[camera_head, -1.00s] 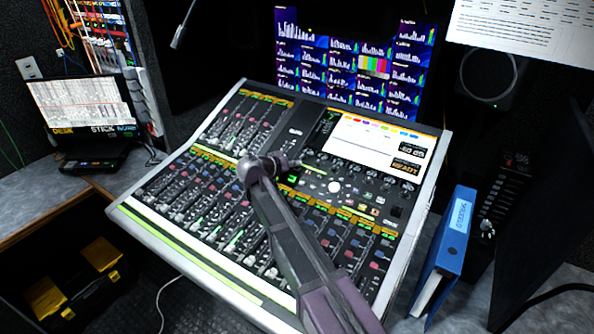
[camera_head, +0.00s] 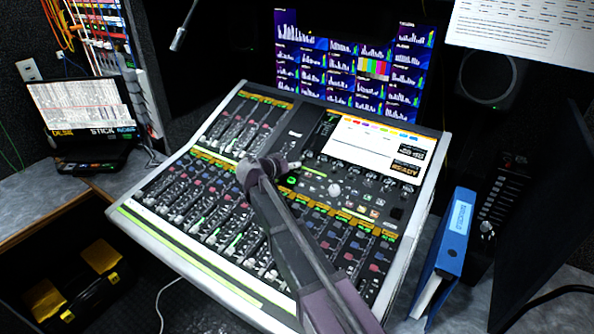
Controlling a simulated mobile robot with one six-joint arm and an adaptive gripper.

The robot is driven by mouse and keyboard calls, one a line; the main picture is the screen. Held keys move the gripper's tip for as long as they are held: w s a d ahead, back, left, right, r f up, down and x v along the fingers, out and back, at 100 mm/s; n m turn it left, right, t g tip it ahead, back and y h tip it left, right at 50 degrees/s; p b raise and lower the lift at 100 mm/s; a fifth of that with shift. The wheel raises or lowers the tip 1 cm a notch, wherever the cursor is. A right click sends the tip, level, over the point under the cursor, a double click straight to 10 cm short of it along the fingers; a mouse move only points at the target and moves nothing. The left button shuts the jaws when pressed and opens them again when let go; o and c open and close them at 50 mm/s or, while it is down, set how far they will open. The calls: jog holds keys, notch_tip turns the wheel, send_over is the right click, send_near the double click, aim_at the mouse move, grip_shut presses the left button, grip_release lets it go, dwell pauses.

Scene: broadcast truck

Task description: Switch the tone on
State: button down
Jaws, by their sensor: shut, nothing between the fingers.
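A sloped mixing console (camera_head: 425,215) fills the middle of the view. It has rows of faders, knobs and small buttons and a lit white screen (camera_head: 375,143) with a yellow READY box. A small green-lit spot (camera_head: 292,180) shows on its panel just below my gripper. I cannot read which control is the tone switch. My arm reaches up from the bottom over the console, and my gripper (camera_head: 294,164) points right, shut and empty, close over the panel left of the screen. Whether it touches the panel, I cannot tell. My arm hides part of the faders.
A blue binder (camera_head: 455,235) stands right of the console, near a small black fader unit (camera_head: 503,195). A laptop (camera_head: 85,115) sits on the left desk. A gooseneck microphone (camera_head: 182,30) hangs at upper left. Monitors stand behind. A black-yellow case (camera_head: 90,290) lies lower left.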

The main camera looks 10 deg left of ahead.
jog(key=shift+f, duration=0.1)
dwell(0.3)
jog(key=shift+w+f+b, duration=0.1)
jog(key=shift+f+b, duration=0.2)
jog(key=shift+b, duration=0.1)
jog(key=shift+w+d+f+b, duration=0.1)
jog(key=shift+w+f+b, duration=0.05)
jog(key=shift+f+b, duration=0.2)
dwell(0.9)
jog(key=shift+r, duration=0.15)
dwell(0.3)
jog(key=shift+s+r+p, duration=0.3)
jog(key=shift+r+p, duration=0.35)
jog(key=shift+p, duration=0.15)
jog(key=shift+s+a+r+p, duration=0.15)
jog(key=shift+s+r+p, duration=0.15)
jog(key=shift+r+p, duration=0.45)
jog(key=shift+s+a+r+p, duration=0.1)
jog(key=shift+s+r+p, duration=0.25)
jog(key=shift+r+p, duration=0.45)
jog(key=shift+s+a+r+p, duration=0.15)
jog(key=shift+s+r+p, duration=0.15)
jog(key=shift+r+p, duration=0.45)
